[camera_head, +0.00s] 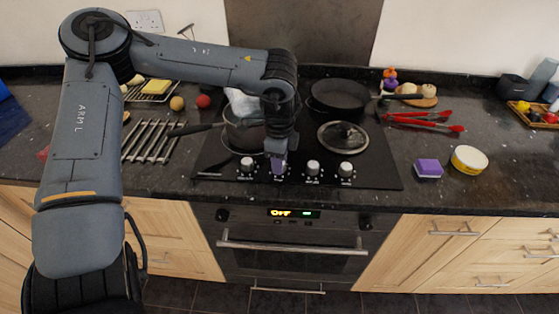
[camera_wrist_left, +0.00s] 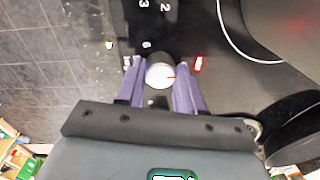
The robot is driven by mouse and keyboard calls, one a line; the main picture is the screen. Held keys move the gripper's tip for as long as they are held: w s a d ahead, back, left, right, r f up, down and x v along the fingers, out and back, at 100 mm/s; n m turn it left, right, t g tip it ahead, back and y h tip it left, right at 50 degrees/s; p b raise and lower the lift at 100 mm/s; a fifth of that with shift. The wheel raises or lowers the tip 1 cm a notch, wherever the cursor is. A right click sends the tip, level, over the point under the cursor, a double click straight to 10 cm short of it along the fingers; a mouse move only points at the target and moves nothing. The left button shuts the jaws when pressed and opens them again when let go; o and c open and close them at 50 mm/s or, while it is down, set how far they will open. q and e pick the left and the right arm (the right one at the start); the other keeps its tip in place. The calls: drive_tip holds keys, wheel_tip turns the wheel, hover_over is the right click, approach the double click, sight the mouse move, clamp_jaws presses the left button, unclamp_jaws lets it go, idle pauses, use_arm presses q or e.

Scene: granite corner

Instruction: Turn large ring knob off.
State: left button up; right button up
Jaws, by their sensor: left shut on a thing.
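The black hob (camera_head: 380,165) has a row of silver knobs along its front edge. My left gripper (camera_head: 279,168) reaches down from the left arm onto the second knob from the left. In the left wrist view its two purple fingers (camera_wrist_left: 160,84) are on either side of that round, pale knob (camera_wrist_left: 160,75) and shut on it. A red light (camera_wrist_left: 198,63) glows next to one finger. The left knob (camera_head: 247,163) and the two right knobs (camera_head: 312,167) (camera_head: 346,170) are free. My right gripper is not in view.
A pot (camera_head: 240,138) stands close behind my left wrist. A lidded pan (camera_head: 343,138) and a black frying pan (camera_head: 338,98) sit on the hob. Red tongs (camera_head: 425,121), a purple sponge (camera_head: 428,168) and a yellow tub (camera_head: 469,159) lie right. The front edge is clear.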

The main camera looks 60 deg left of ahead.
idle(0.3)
use_arm(q)
drive_tip(key=o, duration=1)
drive_tip(key=shift+o, duration=0.2)
drive_tip(key=shift+r, duration=0.6)
wheel_tip(320, 180, up, 10)
drive_tip(key=shift+s+d+f+p, duration=0.15)
drive_tip(key=shift+p, duration=0.25)
drive_tip(key=shift+d, duration=0.1)
